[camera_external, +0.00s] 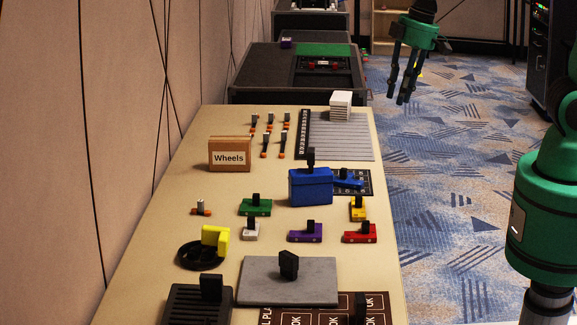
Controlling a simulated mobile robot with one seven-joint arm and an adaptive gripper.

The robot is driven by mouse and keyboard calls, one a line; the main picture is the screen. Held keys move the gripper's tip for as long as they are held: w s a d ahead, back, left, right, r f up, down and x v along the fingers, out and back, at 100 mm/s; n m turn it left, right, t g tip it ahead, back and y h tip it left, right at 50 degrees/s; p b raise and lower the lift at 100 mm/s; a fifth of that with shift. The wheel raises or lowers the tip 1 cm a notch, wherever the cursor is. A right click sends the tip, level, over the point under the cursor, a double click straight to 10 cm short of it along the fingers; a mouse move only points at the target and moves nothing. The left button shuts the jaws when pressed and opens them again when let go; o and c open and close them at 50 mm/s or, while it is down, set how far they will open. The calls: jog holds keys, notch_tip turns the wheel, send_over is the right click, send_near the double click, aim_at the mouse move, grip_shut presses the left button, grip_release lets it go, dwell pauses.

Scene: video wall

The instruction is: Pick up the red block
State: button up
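The red block (359,236) lies on the right side of the table, near its right edge. It is a flat red piece with a black upright knob on top. My gripper (402,92) hangs in the air beyond the table's right side, farther back than the red block and well apart from it. Its dark fingers point down, with a gap showing between them, and nothing is seen in them.
A purple block (303,237) lies just left of the red block, and a yellow block (358,213) just behind it. A tall blue box (310,190) stands farther back. A grey plate (262,283) lies in front. A "Wheels" box (231,155) stands at the left.

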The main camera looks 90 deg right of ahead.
jog(key=w+d+f+g, duration=0.15)
jog(key=w+f, duration=0.35)
jog(key=f, duration=0.6)
jog(key=g, duration=0.1)
send_over(366, 221)
notch_tip(366, 221, down, 11)
jog(key=shift+f+p, duration=0.25)
jog(key=shift+p, duration=0.15)
jog(key=shift+f+b, duration=0.85)
jog(key=shift+f, duration=3.45)
jog(key=shift+w+f+b, duration=0.1)
jog(key=shift+f+b, duration=0.7)
jog(key=shift+f, duration=1.8)
jog(key=shift+c, duration=0.3)
